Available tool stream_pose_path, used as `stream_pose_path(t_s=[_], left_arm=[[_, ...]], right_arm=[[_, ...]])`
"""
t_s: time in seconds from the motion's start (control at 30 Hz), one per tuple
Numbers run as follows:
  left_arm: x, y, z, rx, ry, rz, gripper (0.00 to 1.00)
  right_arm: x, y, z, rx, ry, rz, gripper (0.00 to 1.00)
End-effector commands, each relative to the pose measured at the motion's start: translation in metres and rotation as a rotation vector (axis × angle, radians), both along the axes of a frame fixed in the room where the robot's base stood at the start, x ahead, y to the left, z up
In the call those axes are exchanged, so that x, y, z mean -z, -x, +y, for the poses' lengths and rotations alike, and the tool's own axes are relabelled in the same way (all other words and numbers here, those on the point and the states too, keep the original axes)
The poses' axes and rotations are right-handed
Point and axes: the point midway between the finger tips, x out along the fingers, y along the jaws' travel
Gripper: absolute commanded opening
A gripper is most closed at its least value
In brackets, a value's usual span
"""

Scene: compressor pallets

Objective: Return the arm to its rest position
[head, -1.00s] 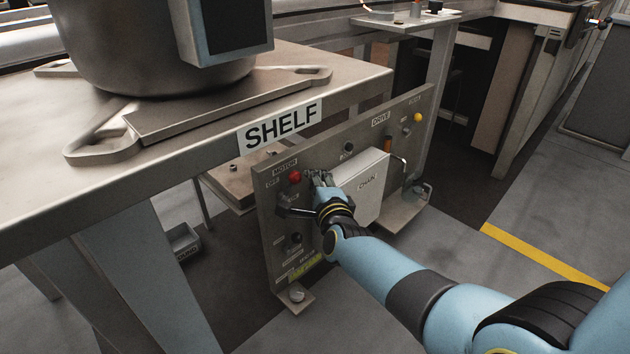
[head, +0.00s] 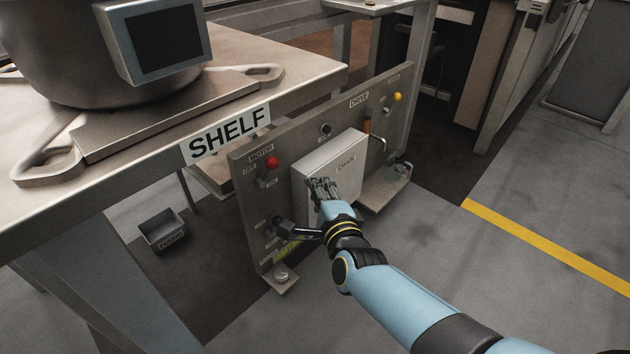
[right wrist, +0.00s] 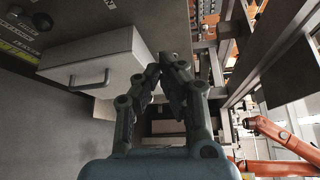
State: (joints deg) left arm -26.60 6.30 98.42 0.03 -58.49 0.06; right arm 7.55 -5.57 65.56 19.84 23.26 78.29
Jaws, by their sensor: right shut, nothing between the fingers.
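My right arm comes in from the lower right in the head view. Its gripper (head: 322,186) is in front of the white box labelled CHAIN on the metal control panel (head: 290,150). The right wrist view shows the gripper's fingers (right wrist: 163,62) drawn together at the tips, with nothing between them. In that view the pale box (right wrist: 95,62) with its dark handle is to the left of the fingers, and they look apart from it. I cannot tell the exact gap in the head view. My left gripper is in neither view.
The panel carries a red button (head: 271,162), a yellow knob (head: 397,97) and several levers. The table marked SHELF (head: 300,75) bears a large metal vessel (head: 60,55). A small grey bin (head: 162,231) is on the floor. Floor right of the panel is clear, with a yellow line (head: 540,243).

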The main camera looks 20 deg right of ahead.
Motion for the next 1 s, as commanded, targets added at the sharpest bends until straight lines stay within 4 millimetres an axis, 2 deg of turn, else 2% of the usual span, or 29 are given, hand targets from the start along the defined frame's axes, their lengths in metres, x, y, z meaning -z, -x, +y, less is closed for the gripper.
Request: stream_pose_path(t_s=[0.37,0.47,0.53,0.57,0.67,0.73,0.8,0.9,1.0], left_arm=[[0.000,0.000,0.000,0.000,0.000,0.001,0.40],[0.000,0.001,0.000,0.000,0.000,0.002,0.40],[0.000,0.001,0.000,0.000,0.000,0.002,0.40],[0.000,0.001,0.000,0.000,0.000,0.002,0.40],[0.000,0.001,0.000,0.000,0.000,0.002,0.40],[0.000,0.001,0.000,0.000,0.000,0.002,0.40],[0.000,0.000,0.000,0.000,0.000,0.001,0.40],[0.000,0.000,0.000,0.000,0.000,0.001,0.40],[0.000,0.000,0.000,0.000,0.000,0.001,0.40]], right_arm=[[0.001,0.000,0.000,0.000,-0.001,0.001,0.00],[0.010,0.011,-0.001,0.000,0.001,0.021,0.00],[0.026,0.030,-0.005,0.000,0.010,0.055,0.00],[0.035,0.043,-0.009,-0.001,0.017,0.074,0.00],[0.064,0.099,-0.024,-0.038,0.081,0.176,0.00],[0.089,0.144,-0.029,-0.130,0.211,0.324,0.00],[0.112,0.191,-0.033,-0.267,0.391,0.499,0.00],[0.135,0.256,-0.040,-0.500,0.655,0.726,0.00],[0.145,0.303,-0.049,-0.715,0.858,0.883,0.00]])
